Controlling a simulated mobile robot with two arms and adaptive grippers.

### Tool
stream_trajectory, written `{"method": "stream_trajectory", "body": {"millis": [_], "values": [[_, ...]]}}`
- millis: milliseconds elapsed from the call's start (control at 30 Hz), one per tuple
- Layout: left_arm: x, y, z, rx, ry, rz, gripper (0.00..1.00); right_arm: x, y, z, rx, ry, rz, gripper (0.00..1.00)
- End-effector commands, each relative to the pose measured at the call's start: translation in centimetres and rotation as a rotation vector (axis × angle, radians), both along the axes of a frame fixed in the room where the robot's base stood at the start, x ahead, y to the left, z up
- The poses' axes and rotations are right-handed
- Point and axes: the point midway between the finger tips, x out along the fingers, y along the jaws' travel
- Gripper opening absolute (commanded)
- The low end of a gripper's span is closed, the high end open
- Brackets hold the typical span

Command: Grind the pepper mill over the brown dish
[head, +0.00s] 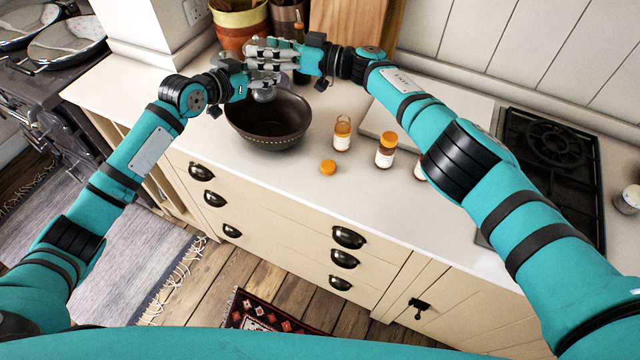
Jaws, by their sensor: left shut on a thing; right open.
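The brown dish (268,136), a dark round bowl, stands on the white counter near its back left part. My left gripper (262,76) is over the dish's far left rim and is shut on the pepper mill. Only a grey, rounded lower part of the mill (264,94) shows, just above the dish; the rest is hidden by the fingers. My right gripper (270,50) is open, just above and behind the left one, close to the mill's top. Whether it touches the mill cannot be told.
Small orange-capped jars (385,150) stand right of the dish, one of them uncapped (342,133), with a loose orange cap (328,167) in front. Stacked bowls (240,28) and a wooden board (346,24) are behind. A black hob (550,150) is at the right.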

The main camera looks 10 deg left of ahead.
Motion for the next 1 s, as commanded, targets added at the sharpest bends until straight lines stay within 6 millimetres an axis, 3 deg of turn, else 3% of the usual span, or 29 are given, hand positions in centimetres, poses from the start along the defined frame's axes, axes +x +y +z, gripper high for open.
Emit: {"method": "stream_trajectory", "body": {"millis": [367, 867, 1000], "values": [[0.0, 0.0, 0.1, -0.001, -0.002, 0.0, 0.13, -0.4, -2.6, 0.0, 0.001, -0.002, 0.004, 0.79], [0.0, 0.0, 0.1, -0.001, -0.002, 0.0, 0.13, -2.2, -12.0, -0.1, -0.001, 0.001, 0.001, 0.79], [0.0, 0.0, 0.1, -0.001, -0.002, 0.0, 0.13, -3.8, -11.9, -2.6, -0.017, -0.099, 0.008, 0.79]]}}
